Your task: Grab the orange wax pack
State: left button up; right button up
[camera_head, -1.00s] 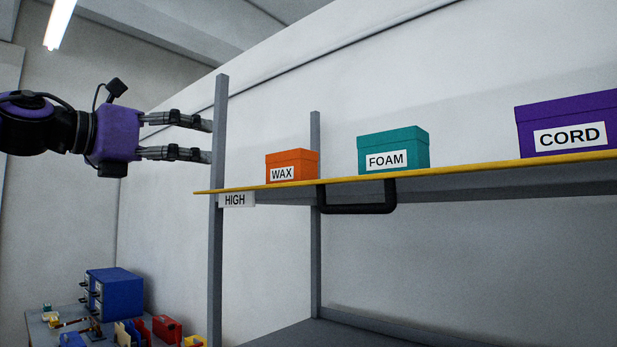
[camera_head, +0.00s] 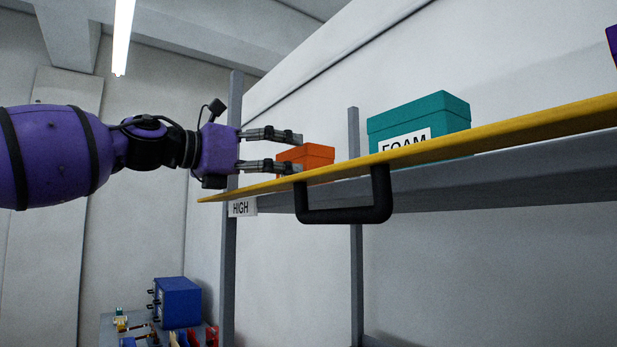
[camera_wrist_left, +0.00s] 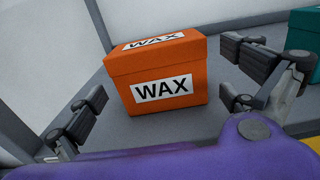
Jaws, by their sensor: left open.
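The orange wax pack (camera_head: 318,156) is a box standing on the high shelf, partly hidden behind my fingers in the head view. In the left wrist view the wax pack (camera_wrist_left: 158,78) stands upright with its WAX labels on the front and lid. My left gripper (camera_head: 298,153) is open, its fingers reaching over the shelf's left end in front of the pack. In the left wrist view its fingers (camera_wrist_left: 165,95) are spread to either side of the pack, with gaps visible. My right gripper is not in view.
The shelf (camera_head: 500,124) has a yellow front edge, with a black handle (camera_head: 345,214) below it. A teal FOAM box (camera_head: 420,115) stands to the right of the pack. A grey post (camera_head: 232,270) rises at the shelf's left end. A blue cabinet (camera_head: 178,303) sits lower left.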

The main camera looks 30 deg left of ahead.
aim_at(299, 163)
pick_arm(q)
jog(key=shift+r+b+x, duration=0.2)
jog(key=shift+b+x, duration=0.2)
jog(key=shift+x, duration=2.1)
jog(key=shift+w+d+r, duration=0.1)
jog(key=shift+w+r, duration=0.05)
jog(key=shift+w, duration=0.5)
jog(key=shift+s, duration=0.1)
jog(key=c, duration=1)
